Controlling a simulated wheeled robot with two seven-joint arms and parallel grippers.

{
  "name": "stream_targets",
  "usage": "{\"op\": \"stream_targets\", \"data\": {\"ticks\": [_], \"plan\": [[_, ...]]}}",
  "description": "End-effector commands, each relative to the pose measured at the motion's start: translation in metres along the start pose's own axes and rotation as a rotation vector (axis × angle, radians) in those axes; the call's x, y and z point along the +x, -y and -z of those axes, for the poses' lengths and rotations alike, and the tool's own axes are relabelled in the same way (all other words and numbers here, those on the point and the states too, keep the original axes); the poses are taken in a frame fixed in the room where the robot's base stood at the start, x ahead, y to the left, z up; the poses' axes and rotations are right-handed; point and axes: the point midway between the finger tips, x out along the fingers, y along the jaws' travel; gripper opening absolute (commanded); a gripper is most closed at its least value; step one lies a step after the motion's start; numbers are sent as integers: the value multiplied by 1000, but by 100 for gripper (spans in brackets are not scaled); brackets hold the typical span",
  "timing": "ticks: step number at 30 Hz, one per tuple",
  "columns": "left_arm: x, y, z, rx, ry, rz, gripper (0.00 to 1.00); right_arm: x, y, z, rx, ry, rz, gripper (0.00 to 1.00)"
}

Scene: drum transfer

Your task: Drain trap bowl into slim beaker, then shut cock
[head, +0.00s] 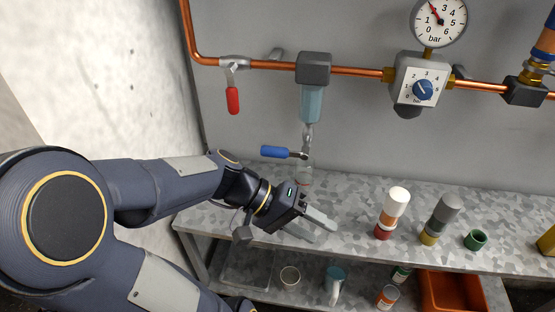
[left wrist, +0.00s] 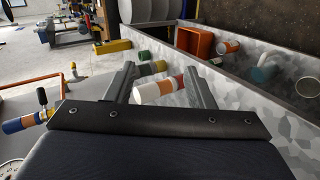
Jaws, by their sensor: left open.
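The trap bowl (head: 312,103) is a pale blue translucent cup under a dark grey head on the copper pipe. Below it is a clear outlet and a drain cock with a blue lever (head: 274,151) that points left, roughly level. A slim clear beaker (head: 305,176) appears to stand on the bench under the outlet; its edges are faint and I cannot tell its contents. My left gripper (head: 318,230) is open and empty over the bench's front edge, in front of and below the beaker. It also shows in the left wrist view (left wrist: 159,78). My right gripper is not in view.
A white-orange-red bottle (head: 392,213), a grey-topped bottle (head: 440,220) and a green cup (head: 475,240) stand on the bench (head: 355,190) at right. A red lever (head: 233,100), regulator (head: 422,80) and gauge (head: 438,18) are on the pipe. The lower shelf holds containers and an orange bin (head: 455,291).

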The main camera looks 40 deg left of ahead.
Motion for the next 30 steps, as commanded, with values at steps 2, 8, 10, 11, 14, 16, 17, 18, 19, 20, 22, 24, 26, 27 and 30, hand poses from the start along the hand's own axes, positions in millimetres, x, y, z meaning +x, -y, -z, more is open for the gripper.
{"op": "stream_targets", "data": {"ticks": [2,8,10,11,14,16,17,18,19,20,22,24,26,27,30], "plan": [[-6,22,40,-78,-113,-162,49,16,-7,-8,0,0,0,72],[-72,75,126,-117,-536,-467,49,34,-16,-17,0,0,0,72],[-97,96,143,-111,-672,-516,49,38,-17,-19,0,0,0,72],[-107,103,148,-107,-720,-531,49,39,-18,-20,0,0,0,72],[-129,119,157,-95,-831,-555,49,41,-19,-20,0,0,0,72],[-135,122,161,-90,-865,-562,49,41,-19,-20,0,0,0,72],[-136,122,163,-88,-872,-563,49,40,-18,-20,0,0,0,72],[-135,120,166,-87,-874,-564,49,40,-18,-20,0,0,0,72],[-133,118,168,-86,-873,-564,49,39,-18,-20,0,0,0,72],[-131,116,171,-86,-873,-564,49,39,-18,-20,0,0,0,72],[-125,111,179,-86,-870,-564,49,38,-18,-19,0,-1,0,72],[-118,106,188,-86,-870,-565,49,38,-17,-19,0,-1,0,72],[-113,102,196,-87,-870,-564,49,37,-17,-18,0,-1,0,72],[-110,99,200,-88,-870,-564,49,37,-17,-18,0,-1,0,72],[-104,94,210,-87,-871,-563,49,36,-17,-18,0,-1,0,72]]}}
